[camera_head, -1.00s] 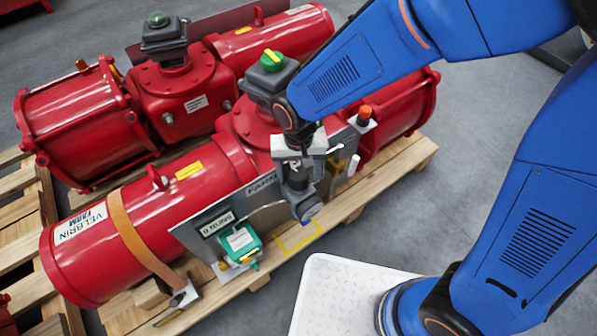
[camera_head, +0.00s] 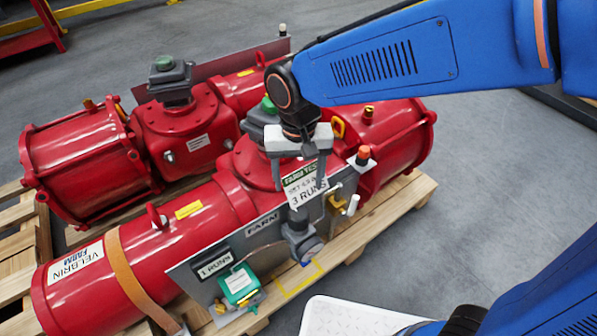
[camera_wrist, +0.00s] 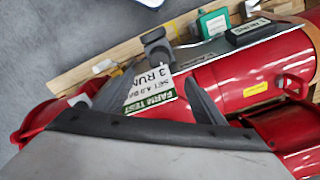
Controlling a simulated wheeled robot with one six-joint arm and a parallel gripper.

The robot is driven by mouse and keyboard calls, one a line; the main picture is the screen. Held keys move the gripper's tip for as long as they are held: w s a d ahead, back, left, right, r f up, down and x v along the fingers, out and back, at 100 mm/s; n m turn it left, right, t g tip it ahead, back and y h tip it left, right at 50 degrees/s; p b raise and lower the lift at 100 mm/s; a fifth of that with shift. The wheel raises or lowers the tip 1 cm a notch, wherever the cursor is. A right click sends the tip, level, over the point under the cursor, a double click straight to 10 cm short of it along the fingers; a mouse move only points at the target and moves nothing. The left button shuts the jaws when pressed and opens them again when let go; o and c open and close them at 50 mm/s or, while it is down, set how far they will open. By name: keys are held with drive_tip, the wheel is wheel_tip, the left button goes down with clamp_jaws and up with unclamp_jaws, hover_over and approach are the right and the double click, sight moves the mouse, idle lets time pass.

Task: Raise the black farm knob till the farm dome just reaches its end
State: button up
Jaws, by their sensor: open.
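The dark regulator with the black knob (camera_head: 297,218) stands at the front of the grey FARM panel (camera_head: 262,226), above a blue-grey round part. It also shows in the wrist view (camera_wrist: 155,40). My gripper (camera_head: 299,186) is open and empty, pointing down just above the knob; I cannot tell whether it touches. In the wrist view its dark fingers (camera_wrist: 160,80) stand apart, with the knob beyond them. The green farm dome (camera_head: 268,104) on its dark box is partly hidden behind my wrist joint, and its marker cannot be seen.
A "FARM TEST ... 3 RUNS" sign (camera_head: 304,187) stands behind my fingers. A green device (camera_head: 240,284) sits left, a yellow handle (camera_head: 336,203) and orange button (camera_head: 363,153) right. A second red actuator (camera_head: 185,130) stands behind.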

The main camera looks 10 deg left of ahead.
drive_tip(key=shift+r, duration=0.95)
drive_tip(key=w+d+r+m+t+y, duration=0.1)
drive_tip(key=w+d+r, duration=0.15)
drive_tip(key=d, duration=0.85)
drive_tip(key=w+d+r+m+t, duration=0.1)
drive_tip(key=w+d+r, duration=0.15)
drive_tip(key=d, duration=0.75)
drive_tip(key=s+d+t, duration=0.1)
drive_tip(key=s+d, duration=0.2)
drive_tip(key=d, duration=0.3)
drive_tip(key=s+d+m+t, duration=0.1)
drive_tip(key=s+d, duration=0.2)
drive_tip(key=d, duration=0.3)
drive_tip(key=s+d+h, duration=0.1)
drive_tip(key=s+d, duration=0.2)
drive_tip(key=d, duration=0.4)
drive_tip(key=shift+s+r+m+t, duration=0.25)
drive_tip(key=shift+s+m+t, duration=0.05)
drive_tip(key=shift+s+t, duration=0.1)
